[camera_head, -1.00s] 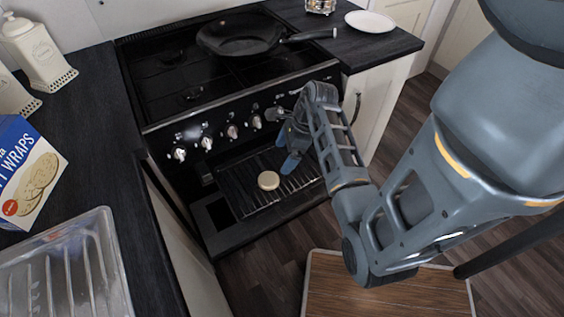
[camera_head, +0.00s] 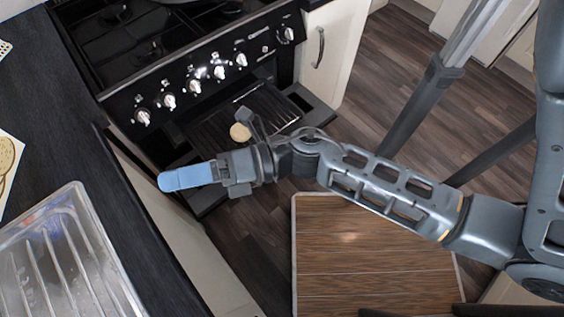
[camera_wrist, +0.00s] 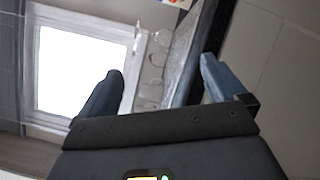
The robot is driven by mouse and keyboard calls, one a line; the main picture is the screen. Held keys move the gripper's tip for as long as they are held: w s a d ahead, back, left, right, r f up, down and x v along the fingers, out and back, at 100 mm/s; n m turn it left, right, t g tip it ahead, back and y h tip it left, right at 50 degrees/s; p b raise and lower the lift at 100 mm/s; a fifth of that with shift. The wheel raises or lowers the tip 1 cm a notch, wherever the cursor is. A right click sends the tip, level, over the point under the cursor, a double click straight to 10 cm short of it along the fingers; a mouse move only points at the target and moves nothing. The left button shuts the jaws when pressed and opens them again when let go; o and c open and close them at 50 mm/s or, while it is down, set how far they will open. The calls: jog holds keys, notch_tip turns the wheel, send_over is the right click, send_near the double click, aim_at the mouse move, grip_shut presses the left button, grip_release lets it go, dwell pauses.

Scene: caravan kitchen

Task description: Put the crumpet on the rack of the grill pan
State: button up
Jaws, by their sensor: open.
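The crumpet (camera_head: 240,132) is a small pale round piece lying on the dark rack of the grill pan (camera_head: 212,131), below the cooker's control knobs, in the head view. My gripper (camera_head: 182,178) is out to the left of the crumpet and apart from it, with its blue fingers pointing left toward the worktop. My forearm hides part of the pan's front. In the wrist view my gripper (camera_wrist: 162,80) is open, with nothing between its fingers. The crumpet is not in the wrist view.
The cooker (camera_head: 195,55) stands behind the pan. The metal draining board (camera_head: 62,262) and dark worktop (camera_head: 45,110) lie at the left. A wooden board or tabletop (camera_head: 370,250) is at the front. A bright window (camera_wrist: 80,68) shows in the wrist view.

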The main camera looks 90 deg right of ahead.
jog(key=s+r+m+g+h, duration=0.3)
jog(key=s+m, duration=1.2)
jog(key=m, duration=1.1)
jog(key=shift+a+r+h, duration=0.3)
jog(key=shift+r+h, duration=0.55)
jog(key=shift+h, duration=0.25)
jog(key=shift+c, duration=0.4)
